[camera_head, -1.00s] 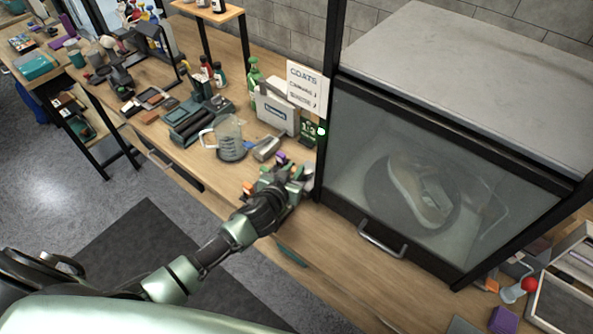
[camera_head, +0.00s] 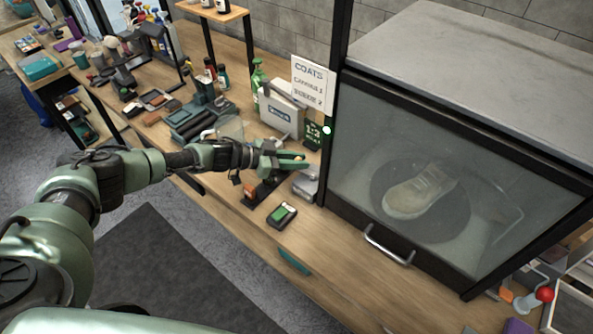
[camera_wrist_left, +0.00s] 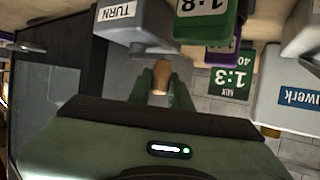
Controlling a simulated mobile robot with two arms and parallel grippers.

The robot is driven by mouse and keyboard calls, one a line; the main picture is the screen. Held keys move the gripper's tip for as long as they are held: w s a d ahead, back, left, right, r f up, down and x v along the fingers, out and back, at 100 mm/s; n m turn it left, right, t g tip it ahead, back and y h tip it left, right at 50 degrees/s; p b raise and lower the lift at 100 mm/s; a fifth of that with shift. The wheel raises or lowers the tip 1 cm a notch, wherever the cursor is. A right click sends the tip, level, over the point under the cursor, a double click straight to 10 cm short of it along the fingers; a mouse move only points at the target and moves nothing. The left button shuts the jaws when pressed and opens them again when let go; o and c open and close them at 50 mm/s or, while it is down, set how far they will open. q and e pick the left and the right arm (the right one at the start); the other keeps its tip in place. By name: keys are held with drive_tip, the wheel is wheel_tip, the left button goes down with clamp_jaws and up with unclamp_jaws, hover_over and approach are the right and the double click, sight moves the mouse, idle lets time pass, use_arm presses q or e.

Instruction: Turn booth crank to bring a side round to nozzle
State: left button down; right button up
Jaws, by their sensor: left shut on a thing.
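The booth (camera_head: 345,205) has a glass front. Inside it a pale sneaker (camera_head: 412,195) rests on a dark round turntable (camera_head: 375,190), its toe toward the lower left. My left gripper (camera_head: 292,160) is at the booth's left front corner. In the left wrist view its fingers (camera_wrist_left: 161,92) are shut on the crank's small wooden knob (camera_wrist_left: 161,72). A grey box marked TURN (camera_wrist_left: 150,22) is just beyond the knob. The gripper hides most of the crank in the head view. My right gripper is not in view.
A white sign (camera_head: 313,85), a pale box (camera_head: 280,108) and green MIX 1:3 card (camera_wrist_left: 232,82) stand close by. A clear jug (camera_head: 230,128) is behind my left wrist. A small green-screened device (camera_head: 282,215) lies in front. A red-knobbed item (camera_head: 544,294) is at right.

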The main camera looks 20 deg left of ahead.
use_arm(q)
drive_tip(key=shift+w+f+m+g+h+b, duration=0.15)
drive_tip(key=shift+w+m+g+h+b, duration=0.35)
drive_tip(key=shift+m+g+b, duration=0.5)
drive_tip(key=shift+d+b, duration=0.1)
drive_tip(key=shift+b, duration=0.55)
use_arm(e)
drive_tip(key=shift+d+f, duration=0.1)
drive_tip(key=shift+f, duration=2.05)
use_arm(q)
drive_tip(key=shift+r+h, duration=0.2)
drive_tip(key=shift+h, duration=0.1)
drive_tip(key=c, duration=1.6)
unclamp_jaws()
drive_tip(key=shift+w+d, duration=0.1)
drive_tip(key=b+v, duration=0.1)
drive_tip(key=v, duration=0.6)
drive_tip(key=shift+a+r, duration=0.15)
drive_tip(key=shift+a, duration=0.2)
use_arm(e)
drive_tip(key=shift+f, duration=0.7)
